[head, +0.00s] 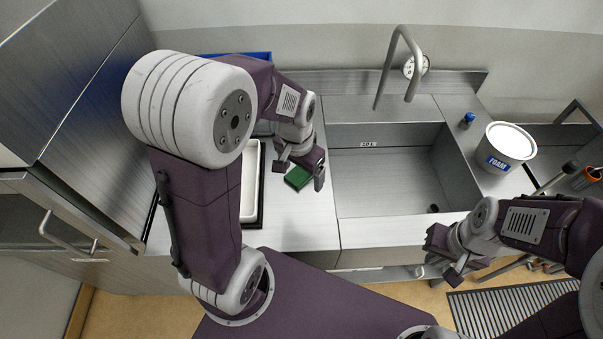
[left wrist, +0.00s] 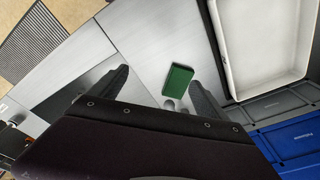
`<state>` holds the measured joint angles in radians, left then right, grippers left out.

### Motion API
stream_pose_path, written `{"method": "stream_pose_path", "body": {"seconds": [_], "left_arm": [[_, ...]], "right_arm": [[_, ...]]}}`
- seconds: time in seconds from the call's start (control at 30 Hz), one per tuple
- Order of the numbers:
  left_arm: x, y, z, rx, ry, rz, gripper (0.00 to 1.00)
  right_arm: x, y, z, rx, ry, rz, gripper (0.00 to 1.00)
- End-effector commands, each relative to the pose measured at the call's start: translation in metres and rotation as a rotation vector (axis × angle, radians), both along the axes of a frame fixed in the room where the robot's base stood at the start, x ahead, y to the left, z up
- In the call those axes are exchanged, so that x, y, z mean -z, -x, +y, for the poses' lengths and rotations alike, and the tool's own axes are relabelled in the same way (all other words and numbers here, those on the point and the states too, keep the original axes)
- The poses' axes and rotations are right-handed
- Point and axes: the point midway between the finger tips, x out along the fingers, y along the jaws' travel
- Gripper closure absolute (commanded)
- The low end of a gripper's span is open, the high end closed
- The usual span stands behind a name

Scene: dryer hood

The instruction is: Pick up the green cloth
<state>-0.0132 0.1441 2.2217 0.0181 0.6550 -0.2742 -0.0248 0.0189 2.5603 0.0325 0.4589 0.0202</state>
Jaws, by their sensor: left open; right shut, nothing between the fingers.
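The green cloth (head: 298,177) looks like a small folded dark green block. It lies on the steel counter just left of the sink in the head view. It also shows in the left wrist view (left wrist: 178,80), between and beyond the two fingers. My left gripper (head: 301,174) is open above the counter at the cloth, with the fingers on either side of it in the picture; I cannot tell the height exactly. The same gripper's fingers frame the bottom of the left wrist view (left wrist: 158,92). My right gripper (head: 437,262) is shut and empty in front of the sink, far from the cloth.
A white tray (head: 250,212) lies left of the cloth. Blue and grey crates (left wrist: 285,132) stand beside it. The sink (head: 385,215) with its tall tap (head: 387,68) is to the right. A white FOAM tub (head: 511,140) and a small blue-capped item (head: 468,119) stand right of the sink.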

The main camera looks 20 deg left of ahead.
Motion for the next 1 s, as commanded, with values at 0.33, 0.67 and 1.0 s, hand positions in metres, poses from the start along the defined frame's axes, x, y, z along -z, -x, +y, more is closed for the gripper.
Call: {"method": "stream_pose_path", "body": {"seconds": [0.33, 0.67, 1.0], "left_arm": [[0.039, -0.118, 0.037, 0.078, -0.023, 0.077, 0.13], [0.073, -0.108, 0.042, 0.062, -0.016, 0.127, 0.13], [0.102, -0.107, 0.043, 0.061, -0.016, 0.125, 0.13]], "right_arm": [[-0.019, 0.000, 0.000, 0.000, 0.000, 0.000, 1.00], [-0.026, 0.000, 0.000, 0.000, 0.000, 0.000, 1.00], [-0.034, 0.000, 0.000, 0.000, 0.000, 0.000, 1.00]]}}
